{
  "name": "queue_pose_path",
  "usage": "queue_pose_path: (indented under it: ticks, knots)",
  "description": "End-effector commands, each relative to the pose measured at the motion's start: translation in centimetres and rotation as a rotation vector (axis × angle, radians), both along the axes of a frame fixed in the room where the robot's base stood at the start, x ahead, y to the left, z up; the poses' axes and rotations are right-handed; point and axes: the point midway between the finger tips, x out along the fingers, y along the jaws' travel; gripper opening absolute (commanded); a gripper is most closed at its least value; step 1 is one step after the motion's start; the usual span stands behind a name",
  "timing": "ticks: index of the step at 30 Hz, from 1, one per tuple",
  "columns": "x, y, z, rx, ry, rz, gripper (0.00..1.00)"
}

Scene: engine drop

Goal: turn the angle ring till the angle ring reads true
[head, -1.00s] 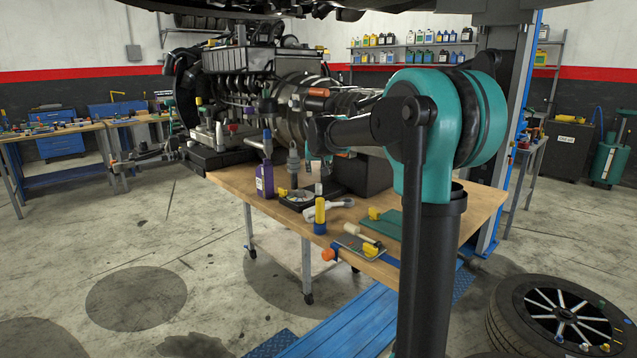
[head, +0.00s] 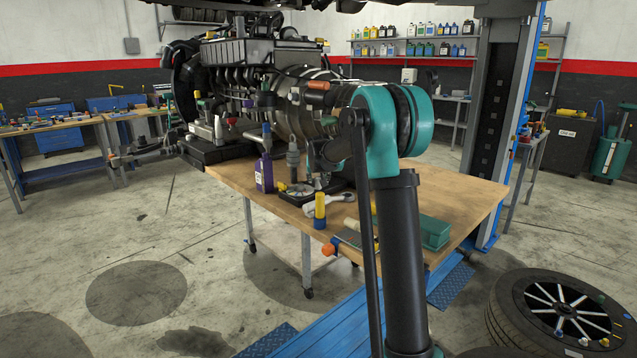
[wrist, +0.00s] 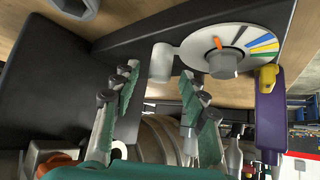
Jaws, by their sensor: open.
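The angle ring (wrist: 199,45) is a pale round dial on a dark plate in the wrist view. It has a grey centre knob (wrist: 222,65), an orange mark and a band of yellow, green and blue marks at its right. A pale rounded lug (wrist: 160,62) juts from its left side. My gripper (wrist: 159,82) is open, one finger on each side below the lug in the picture; I cannot tell whether they touch it. In the head view the dial (head: 297,190) sits on the bench, and my arm hides most of my gripper.
A purple bottle (head: 264,174) stands close to the dial. A yellow-and-blue cylinder (head: 320,211), a ratchet-like tool (head: 327,201) and a green tray (head: 435,232) lie on the wooden bench (head: 470,200). The engine (head: 250,75) looms behind. The bench's right side is clear.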

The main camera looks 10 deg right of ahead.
Motion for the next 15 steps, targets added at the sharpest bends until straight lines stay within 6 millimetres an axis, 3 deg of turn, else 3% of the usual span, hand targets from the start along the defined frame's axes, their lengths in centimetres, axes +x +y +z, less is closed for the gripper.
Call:
queue_pose_path:
  ticks: [6, 15]
  knots:
    - [1.7, -0.2, -1.7, 0.001, 0.0, -0.001, 0.44]
    - [2.1, -0.3, -2.1, 0.001, 0.0, -0.001, 0.44]
